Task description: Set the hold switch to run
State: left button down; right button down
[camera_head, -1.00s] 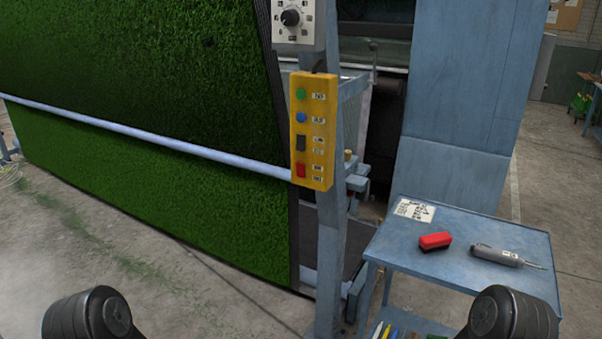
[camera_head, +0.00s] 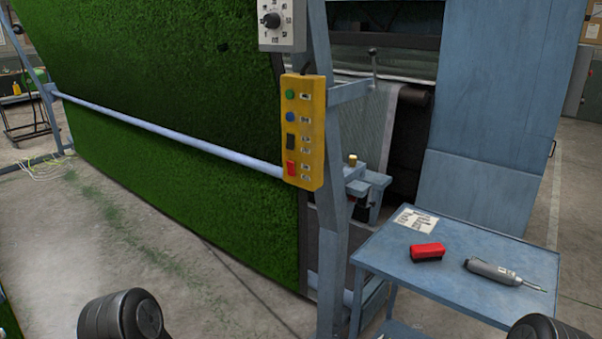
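A yellow control box (camera_head: 304,132) is fixed to a blue-grey post left of the machine. From top to bottom it carries a green button (camera_head: 290,94), a blue button (camera_head: 290,117), a black rocker switch (camera_head: 291,142) and a red switch (camera_head: 291,168). Small white labels sit beside them, too small to read, so I cannot tell which is the hold switch or its setting. Parts of my two arms show at the bottom left and bottom right. Neither gripper is in view, and nothing of mine touches the box.
A grey panel with a dial (camera_head: 283,24) is above the box. A blue rail (camera_head: 165,135) crosses the green turf (camera_head: 180,70). A blue table (camera_head: 400,262) at right holds a red brush-like block (camera_head: 427,252), a grey tool (camera_head: 495,271) and a paper (camera_head: 414,220).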

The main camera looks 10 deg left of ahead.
aim_at(291, 167)
jog(key=i+l+u, duration=0.1)
jog(key=i+u, duration=0.3)
jog(key=i, duration=0.5)
